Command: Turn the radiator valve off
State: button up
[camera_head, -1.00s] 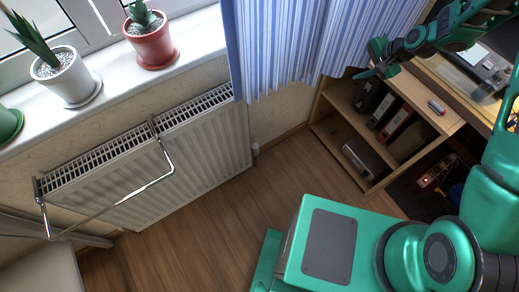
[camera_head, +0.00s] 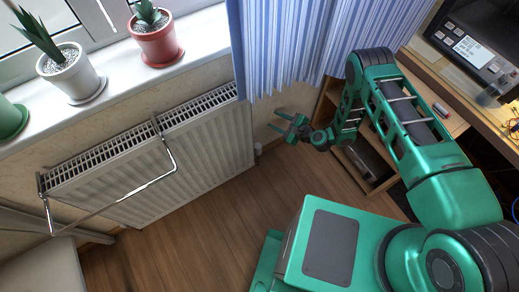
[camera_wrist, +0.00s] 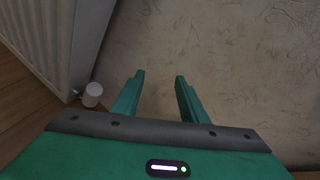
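The white radiator (camera_head: 170,160) stands against the wall under the window sill. The radiator valve (camera_head: 257,149) is a small white knob low at the radiator's right end. In the wrist view the valve (camera_wrist: 92,94) shows at the left, beside the radiator's edge (camera_wrist: 62,40). My gripper (camera_head: 279,126) is to the right of the valve and above it in the head view. In the wrist view my gripper (camera_wrist: 158,78) is open, with its two fingers apart and nothing between them. The fingers point at the bare wall, and the valve lies outside them, left of the left finger.
A metal rail (camera_head: 125,196) hangs on the radiator's front. Blue striped curtains (camera_head: 290,45) hang above my gripper. A wooden shelf unit and desk (camera_head: 440,100) stand to the right, partly behind my arm. The wooden floor (camera_head: 215,215) before the radiator is clear.

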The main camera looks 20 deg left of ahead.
jog(key=s+f+m+t, duration=0.1)
jog(key=s+f+m, duration=0.3)
jog(key=s+f, duration=0.45)
jog(key=m, duration=0.4)
send_near(260, 149)
jog(key=shift+t+h, duration=0.3)
jog(key=shift+t, duration=0.1)
jog(key=shift+s+x, duration=0.15)
jog(key=shift+x, duration=2.4)
jog(key=shift+s+x, duration=0.15)
jog(key=shift+x, duration=2.4)
jog(key=shift+a, duration=0.2)
jog(key=shift+c, duration=0.5)
jog(key=c, duration=0.7)
jog(key=shift+o, duration=0.2)
jog(key=shift+w+n, duration=0.1)
jog(key=shift+n, duration=0.2)
